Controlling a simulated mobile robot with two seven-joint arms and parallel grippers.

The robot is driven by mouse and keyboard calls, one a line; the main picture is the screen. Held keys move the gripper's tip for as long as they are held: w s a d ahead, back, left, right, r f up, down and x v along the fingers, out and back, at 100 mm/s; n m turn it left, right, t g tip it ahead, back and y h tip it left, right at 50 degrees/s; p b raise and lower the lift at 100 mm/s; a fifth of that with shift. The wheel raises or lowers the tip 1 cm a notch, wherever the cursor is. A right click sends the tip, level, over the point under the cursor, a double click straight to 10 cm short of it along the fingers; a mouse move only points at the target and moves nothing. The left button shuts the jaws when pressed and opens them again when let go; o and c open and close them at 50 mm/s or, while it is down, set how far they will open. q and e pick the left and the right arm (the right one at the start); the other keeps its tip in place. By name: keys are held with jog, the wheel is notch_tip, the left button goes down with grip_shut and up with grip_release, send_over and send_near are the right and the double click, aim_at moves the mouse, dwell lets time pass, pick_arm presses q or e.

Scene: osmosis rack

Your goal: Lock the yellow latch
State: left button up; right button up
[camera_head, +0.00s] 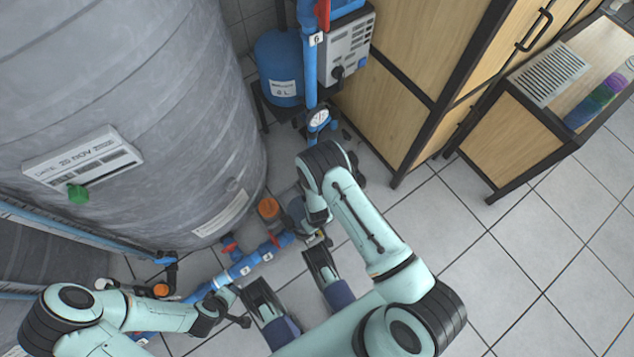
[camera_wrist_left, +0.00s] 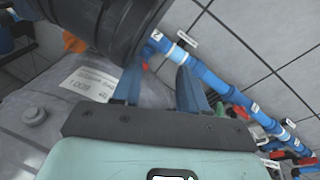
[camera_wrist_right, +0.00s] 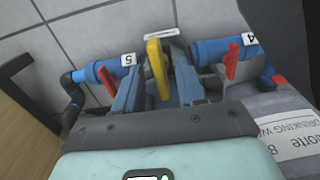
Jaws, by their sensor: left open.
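The yellow latch (camera_wrist_right: 155,62) is a flat yellow handle on the blue pipe in the right wrist view, with a pale bar across its top. My right gripper (camera_wrist_right: 158,72) is at it, with one finger on either side. I cannot tell whether the fingers press on it. In the head view this gripper is low by the pipe, mostly under my right arm, and the latch is not clearly visible. My left gripper (camera_wrist_left: 160,75) is open and empty in the left wrist view. In the head view, the left gripper (camera_head: 232,305) is low near the numbered blue pipe.
The blue pipe (camera_head: 236,272) runs along the floor, with red valve handles (camera_wrist_right: 232,60) beside the latch. A large grey tank (camera_head: 130,120) stands left. A blue vessel (camera_head: 278,65) and wooden cabinet (camera_head: 408,70) stand behind. The tiled floor at right (camera_head: 540,240) is clear.

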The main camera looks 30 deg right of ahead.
notch_tip(320, 180, up, 5)
jog(key=shift+f+p, duration=0.1)
jog(key=shift+p, duration=0.8)
pick_arm(q)
jog(key=s+d+r+h+p, duration=0.1)
jog(key=s+d+r+p, duration=0.1)
jog(key=r, duration=0.3)
jog(key=shift+s+d+r+m+g, duration=0.3)
jog(key=shift+d+g, duration=0.1)
jog(key=shift+d, duration=0.1)
pick_arm(e)
notch_tip(320, 180, up, 9)
jog(key=shift+f, duration=0.2)
